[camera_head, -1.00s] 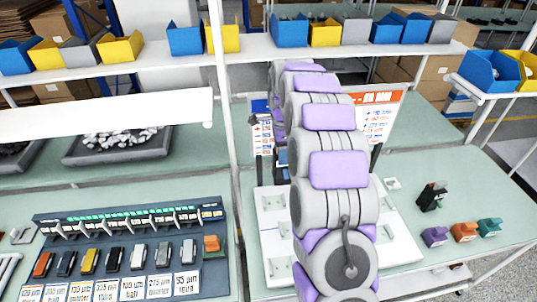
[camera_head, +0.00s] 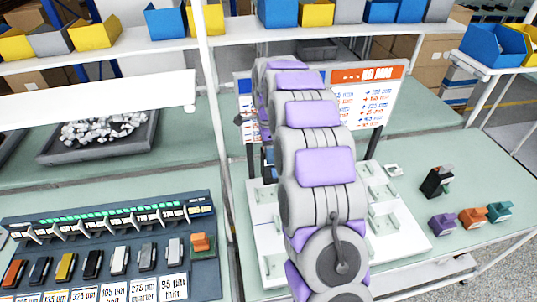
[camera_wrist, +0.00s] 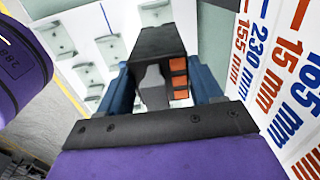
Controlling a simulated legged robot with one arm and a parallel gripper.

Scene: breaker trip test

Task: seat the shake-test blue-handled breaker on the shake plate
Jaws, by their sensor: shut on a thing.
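My gripper (camera_wrist: 163,90) shows in the wrist view with its blue fingers shut on a dark breaker (camera_wrist: 158,42). The breaker has a black body, a grey middle and several orange blocks on its right side. No blue handle can be made out on it, so its handle colour is unclear. Beyond it lies the white shake plate (camera_wrist: 118,18) with grey-green cradles; I cannot tell whether the breaker touches it. In the head view the shake plate (camera_head: 412,228) lies on the bench, partly behind my arm, which hides most of my gripper and the breaker.
A sign board (camera_head: 368,92) stands behind the plate. Right of the plate are a black breaker (camera_head: 436,182) and purple (camera_head: 443,224), orange (camera_head: 472,215) and teal (camera_head: 499,211) blocks. A rack (camera_head: 110,232) of labelled breakers stands left, beyond a white post (camera_head: 221,130).

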